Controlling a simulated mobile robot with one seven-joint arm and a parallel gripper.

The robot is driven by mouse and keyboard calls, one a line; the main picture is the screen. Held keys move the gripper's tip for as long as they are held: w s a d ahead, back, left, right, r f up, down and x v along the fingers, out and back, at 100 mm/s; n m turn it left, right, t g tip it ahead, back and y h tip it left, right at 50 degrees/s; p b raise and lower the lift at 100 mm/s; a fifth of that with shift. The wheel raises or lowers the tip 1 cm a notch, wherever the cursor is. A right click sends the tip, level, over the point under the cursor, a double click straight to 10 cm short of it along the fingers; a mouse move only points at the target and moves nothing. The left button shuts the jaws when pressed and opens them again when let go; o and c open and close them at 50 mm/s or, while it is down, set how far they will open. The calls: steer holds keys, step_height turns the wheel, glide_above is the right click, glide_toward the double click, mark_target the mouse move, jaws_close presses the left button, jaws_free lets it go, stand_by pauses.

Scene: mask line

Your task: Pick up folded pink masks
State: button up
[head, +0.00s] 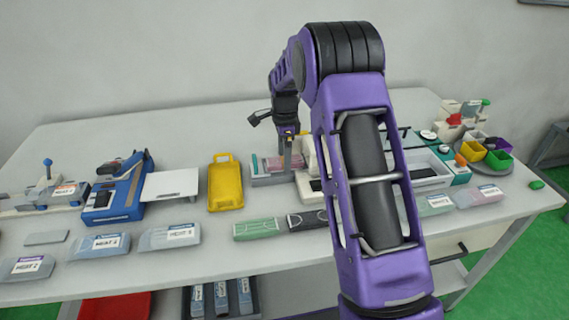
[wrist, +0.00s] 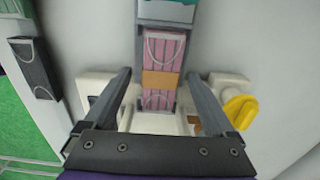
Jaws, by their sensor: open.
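The folded pink masks (wrist: 165,50) are a pleated stack with white ear loops and a tan band around the middle. They lie in a narrow grey tray (wrist: 140,52), also seen in the head view, where the pink masks (head: 270,163) are partly hidden by my arm. My gripper (wrist: 160,75) is open, one finger to each side of the lower part of the stack in the wrist view. I cannot tell its height above the stack. In the head view my gripper (head: 286,150) points down over the tray.
A yellow tray (head: 225,184) stands to the left. A white machine (wrist: 150,123) with a yellow knob (wrist: 240,112) sits close around the gripper.

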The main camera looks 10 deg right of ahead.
jaws_close()
stand_by(0.4)
steer(key=shift+r, duration=0.1)
